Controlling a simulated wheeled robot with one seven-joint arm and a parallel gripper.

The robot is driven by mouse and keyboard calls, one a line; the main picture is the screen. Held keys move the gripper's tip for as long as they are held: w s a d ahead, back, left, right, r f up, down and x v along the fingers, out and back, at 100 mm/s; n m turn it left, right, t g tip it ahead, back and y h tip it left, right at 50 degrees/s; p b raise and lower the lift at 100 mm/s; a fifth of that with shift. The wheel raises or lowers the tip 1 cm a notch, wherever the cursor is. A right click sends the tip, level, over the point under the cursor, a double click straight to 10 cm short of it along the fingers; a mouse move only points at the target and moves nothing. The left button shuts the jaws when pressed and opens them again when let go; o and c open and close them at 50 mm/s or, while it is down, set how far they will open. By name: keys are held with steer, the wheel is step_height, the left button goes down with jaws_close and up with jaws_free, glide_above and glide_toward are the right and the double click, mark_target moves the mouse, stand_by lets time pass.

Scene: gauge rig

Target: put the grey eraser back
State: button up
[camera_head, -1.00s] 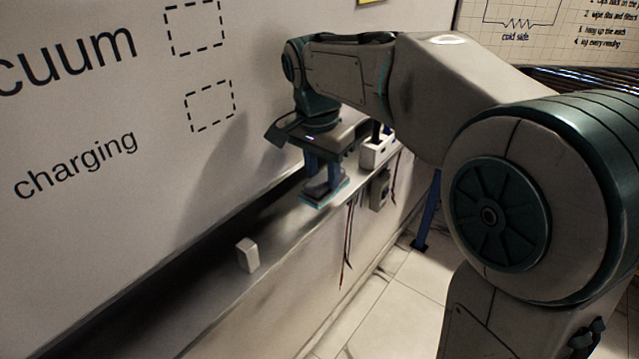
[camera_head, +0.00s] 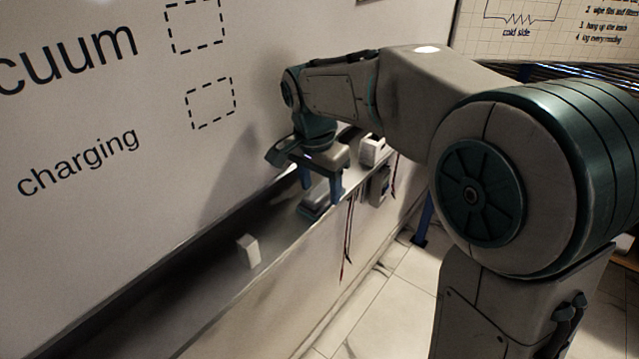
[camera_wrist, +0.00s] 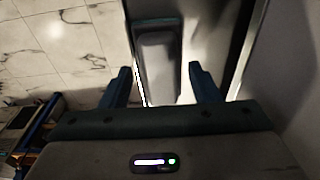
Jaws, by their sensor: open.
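The grey eraser (camera_head: 314,200) has a grey body with a darker teal base and lies on the narrow ledge (camera_head: 215,290) under the whiteboard. In the wrist view the eraser (camera_wrist: 157,60) shows in the gap between the two fingers, apart from both. My gripper (camera_head: 320,195) points down over the eraser, its blue fingers spread to either side of it. The gripper (camera_wrist: 159,68) is open and holds nothing. The arm's hand hides part of the ledge behind the eraser.
A small white block (camera_head: 248,251) stands on the ledge nearer the camera. A white box (camera_head: 373,150) sits farther along. A grey device (camera_head: 379,186) and dark red cords (camera_head: 348,235) hang at the ledge's front. The whiteboard (camera_head: 90,90) rises behind, with dashed outlines.

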mark_target(315, 194)
step_height(315, 194, up, 12)
steer(key=s, duration=0.1)
steer(key=s+d+f+n+t, duration=0.1)
steer(key=s+d+f+n, duration=0.6)
steer(key=s+d+f, duration=0.7)
steer(key=s+f, duration=0.2)
steer(key=s, duration=0.2)
steer(key=shift+d+n+t+y, duration=0.3)
steer(key=shift+t+y, duration=0.1)
steer(key=shift+f, duration=0.1)
steer(key=c, duration=0.4)
steer(key=shift+a, duration=0.15)
steer(key=shift+c, duration=0.2)
